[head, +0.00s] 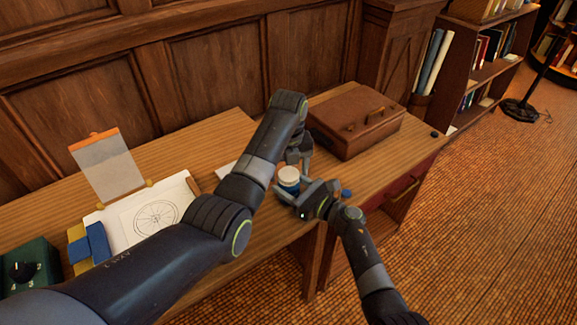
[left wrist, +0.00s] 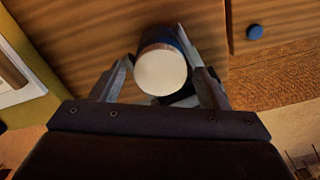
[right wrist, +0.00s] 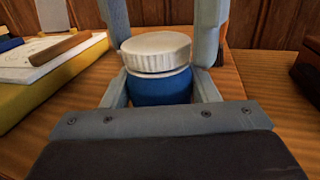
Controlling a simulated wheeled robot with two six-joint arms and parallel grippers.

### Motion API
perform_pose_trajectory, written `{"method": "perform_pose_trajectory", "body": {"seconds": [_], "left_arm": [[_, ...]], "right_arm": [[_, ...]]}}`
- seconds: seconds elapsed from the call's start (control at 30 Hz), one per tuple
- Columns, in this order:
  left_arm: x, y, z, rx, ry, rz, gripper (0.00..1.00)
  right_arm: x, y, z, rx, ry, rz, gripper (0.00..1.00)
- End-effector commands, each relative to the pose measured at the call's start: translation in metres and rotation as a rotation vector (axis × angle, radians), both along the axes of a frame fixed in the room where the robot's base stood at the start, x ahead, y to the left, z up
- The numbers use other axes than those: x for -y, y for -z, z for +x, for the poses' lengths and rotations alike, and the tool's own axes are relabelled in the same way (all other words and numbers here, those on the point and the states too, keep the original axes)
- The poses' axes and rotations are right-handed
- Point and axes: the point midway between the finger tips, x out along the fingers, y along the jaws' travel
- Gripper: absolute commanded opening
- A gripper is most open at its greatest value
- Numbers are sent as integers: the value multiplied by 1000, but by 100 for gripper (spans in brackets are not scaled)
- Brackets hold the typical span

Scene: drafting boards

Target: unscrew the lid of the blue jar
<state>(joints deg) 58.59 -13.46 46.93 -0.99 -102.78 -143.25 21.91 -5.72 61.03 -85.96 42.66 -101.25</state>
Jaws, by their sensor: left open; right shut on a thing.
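The blue jar (right wrist: 160,90) stands upright on the table, with a white ribbed lid (right wrist: 156,50) on top. The lid looks slightly tilted, and a pale band shows under its rim. The lid also shows in the head view (head: 289,174) and from above in the left wrist view (left wrist: 160,72). My right gripper (head: 288,194) is shut on the jar's blue body, low down. My left gripper (left wrist: 155,48) is above the jar, pointing down, its fingers open on either side of the lid with gaps. In the head view my left arm partly hides it.
A brown case (head: 355,122) stands close behind and right of the jar. A small blue disc (left wrist: 255,32) lies near the front edge. A drawing board (head: 150,213), a clipboard (head: 105,165) and a green box (head: 30,265) are at left.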

Motion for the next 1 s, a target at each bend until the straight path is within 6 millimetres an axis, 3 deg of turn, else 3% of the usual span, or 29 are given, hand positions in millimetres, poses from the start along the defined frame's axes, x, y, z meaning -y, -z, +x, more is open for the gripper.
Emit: {"method": "perform_pose_trajectory", "body": {"seconds": [0.03, 0.4, 0.63, 1.0], "left_arm": [[0, 0, 0, 0, 0, 0, 68], [0, 0, 0, 0, 0, 0, 22], [0, 0, 0, 0, -105, 1, 22], [0, -1, 0, 1, -685, 2, 22]], "right_arm": [[0, 1, 0, -1, 0, 0, 0], [0, 1, 0, -1, 1, 0, 0], [0, 1, 0, -1, 1, 0, 0], [0, 1, 0, -1, 1, 0, 0]]}}
